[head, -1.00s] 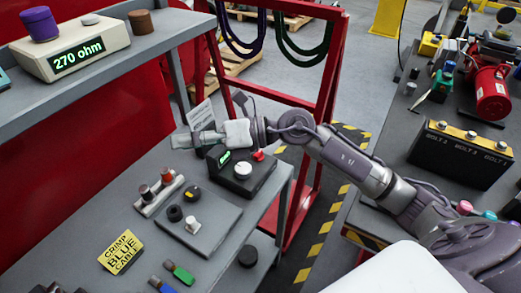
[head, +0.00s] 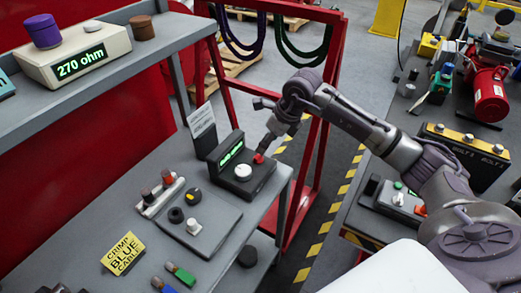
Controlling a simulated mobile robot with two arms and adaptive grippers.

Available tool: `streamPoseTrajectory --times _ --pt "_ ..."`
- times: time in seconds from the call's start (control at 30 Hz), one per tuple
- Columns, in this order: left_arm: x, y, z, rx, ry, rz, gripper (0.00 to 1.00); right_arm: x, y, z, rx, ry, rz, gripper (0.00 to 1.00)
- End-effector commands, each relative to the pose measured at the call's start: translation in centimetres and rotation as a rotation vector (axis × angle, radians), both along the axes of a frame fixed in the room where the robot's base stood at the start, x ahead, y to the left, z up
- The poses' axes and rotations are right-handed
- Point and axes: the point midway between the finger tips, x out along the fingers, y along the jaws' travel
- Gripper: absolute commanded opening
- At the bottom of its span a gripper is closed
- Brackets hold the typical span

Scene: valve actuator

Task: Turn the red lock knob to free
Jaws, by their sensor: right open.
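The red lock knob (head: 259,158) sits on the top right of a black box on the left bench. A white dial (head: 243,171) is beside it on the same box, and a lit green display (head: 231,154) is at the box's back left. My right arm reaches in from the right and bends down toward the box. My right gripper (head: 267,145) is open, just behind the red knob and pointing down at it. I cannot tell whether the fingers touch the knob. My left gripper is not in view.
A bench plate with black and white knobs (head: 194,226) lies in front of the box. A printed card (head: 202,122) stands behind it. A red frame (head: 318,165) rises right of the bench. A meter reading 270 ohm (head: 80,62) is on the upper shelf.

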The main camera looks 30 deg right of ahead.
Motion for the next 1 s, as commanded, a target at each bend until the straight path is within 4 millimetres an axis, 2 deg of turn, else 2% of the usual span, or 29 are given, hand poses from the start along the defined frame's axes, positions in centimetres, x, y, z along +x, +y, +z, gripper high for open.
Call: streamPoseTrajectory --times 0.1,0.3,0.5,0.77,1.0 --pt "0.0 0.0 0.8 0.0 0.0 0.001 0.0 0.7 0.6 -2.2 0.004 0.004 0.0 0.6" --pt "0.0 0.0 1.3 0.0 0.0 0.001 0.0 1.8 1.2 -5.0 0.003 0.002 0.0 0.6" --pt "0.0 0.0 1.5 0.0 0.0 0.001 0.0 2.2 1.3 -6.1 0.001 -0.001 0.001 0.6" --pt "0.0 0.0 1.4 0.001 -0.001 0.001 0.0 2.2 1.3 -6.2 0.001 -0.001 0.001 0.6" --pt "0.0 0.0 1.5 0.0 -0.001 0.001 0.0 2.2 1.3 -6.2 0.001 -0.001 0.001 0.2"
